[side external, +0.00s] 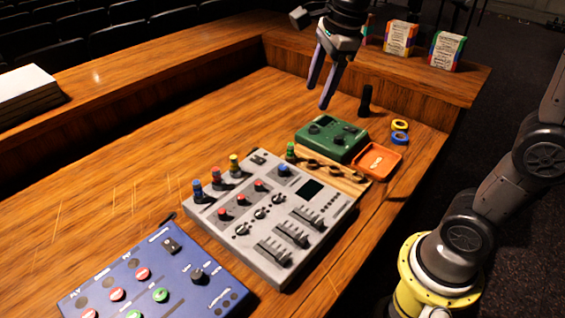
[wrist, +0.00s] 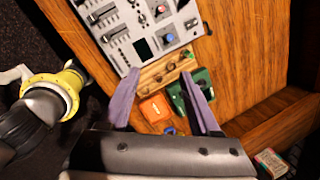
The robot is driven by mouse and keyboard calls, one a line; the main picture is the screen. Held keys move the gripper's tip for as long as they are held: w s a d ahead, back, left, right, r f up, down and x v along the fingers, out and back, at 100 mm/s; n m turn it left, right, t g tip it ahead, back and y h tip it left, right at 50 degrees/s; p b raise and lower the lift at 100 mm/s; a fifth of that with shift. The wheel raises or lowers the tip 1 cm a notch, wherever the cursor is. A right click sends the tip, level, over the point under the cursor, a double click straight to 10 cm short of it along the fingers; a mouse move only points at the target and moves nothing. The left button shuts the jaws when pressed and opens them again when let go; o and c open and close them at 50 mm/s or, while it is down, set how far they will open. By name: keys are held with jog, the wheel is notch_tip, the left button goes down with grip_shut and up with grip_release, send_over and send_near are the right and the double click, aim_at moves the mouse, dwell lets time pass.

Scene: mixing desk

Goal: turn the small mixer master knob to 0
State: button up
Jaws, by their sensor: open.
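A small grey mixer (side external: 255,262) lies on the wooden desk. It has red-capped, white-capped and blue-capped knobs, sliders and a dark display. Its lone blue-capped knob (side external: 283,170) is near the display; it also shows in the wrist view (wrist: 168,38). I cannot read which knob is marked master or its setting. My gripper (side external: 318,98) is open and empty, above and beyond the mixer, over the far part of the desk. In the wrist view its two purple fingers (wrist: 160,74) are spread, with the mixer beyond their tips.
A green box (side external: 332,140) with dark knobs, a wooden strip with holes (side external: 333,174) and an orange tray (side external: 377,162) sit beside the mixer. Colored pegs, tape rolls (side external: 400,131) and a black upright (side external: 366,100) stand nearby. A blue panel (side external: 160,280) is front left.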

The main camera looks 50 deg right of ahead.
jog(key=w+f+m+g, duration=0.2)
jog(key=w+f+m, duration=0.3)
jog(key=w, duration=0.4)
jog(key=n+g, duration=0.1)
send_near(283, 167)
notch_tip(283, 167, down, 9)
jog(key=shift+a+r, duration=0.15)
jog(key=shift+r, duration=0.05)
grip_shut()
